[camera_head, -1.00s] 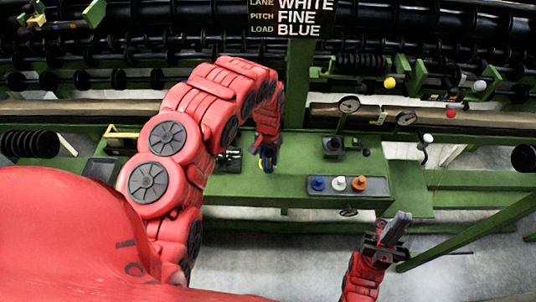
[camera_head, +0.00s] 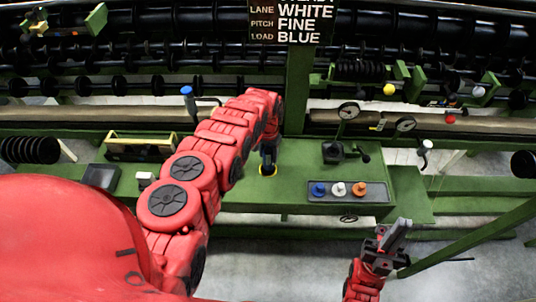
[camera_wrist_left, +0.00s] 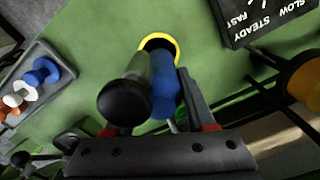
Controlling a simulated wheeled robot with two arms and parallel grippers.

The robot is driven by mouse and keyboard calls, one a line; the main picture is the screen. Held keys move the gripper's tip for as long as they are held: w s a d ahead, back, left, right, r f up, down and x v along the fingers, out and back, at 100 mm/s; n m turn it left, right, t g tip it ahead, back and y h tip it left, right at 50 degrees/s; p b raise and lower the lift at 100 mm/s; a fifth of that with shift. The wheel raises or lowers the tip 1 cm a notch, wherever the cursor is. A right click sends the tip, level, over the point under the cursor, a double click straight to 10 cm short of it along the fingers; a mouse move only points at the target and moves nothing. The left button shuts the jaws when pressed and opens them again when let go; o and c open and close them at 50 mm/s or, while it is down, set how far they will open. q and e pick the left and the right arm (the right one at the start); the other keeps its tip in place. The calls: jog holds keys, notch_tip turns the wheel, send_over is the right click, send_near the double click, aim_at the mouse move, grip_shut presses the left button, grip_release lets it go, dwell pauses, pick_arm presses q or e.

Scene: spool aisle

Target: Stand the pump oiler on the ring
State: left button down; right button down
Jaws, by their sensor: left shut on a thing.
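My left gripper (camera_wrist_left: 155,110) is shut on the pump oiler, which shows as a blue cylinder (camera_wrist_left: 165,85) beside a dark part with a round black end. The yellow ring (camera_wrist_left: 174,41) lies on the green bench just beyond the oiler, which hides its near side. In the head view the ring (camera_head: 268,174) shows below my left gripper (camera_head: 268,158), by the bench's middle. The oiler is hard to make out there. I cannot tell whether it touches the ring. My right gripper (camera_head: 397,236) looks shut and empty, in front of the bench at the right.
A grey tray (camera_head: 348,197) with blue, white and orange knobs lies right of the ring.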

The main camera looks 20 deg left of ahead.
aim_at(269, 148)
pick_arm(q)
jog(key=shift+f, duration=0.4)
jog(key=shift+f, duration=0.2)
jog(key=shift+c, duration=1.2)
grip_release()
jog(key=shift+r, duration=0.15)
jog(key=shift+s+r, duration=0.1)
jog(key=shift+r, duration=0.2)
notch_tip(269, 148, up, 10)
jog(key=shift+r+b, duration=0.2)
jog(key=shift+b, duration=1.05)
jog(key=shift+r, duration=0.5)
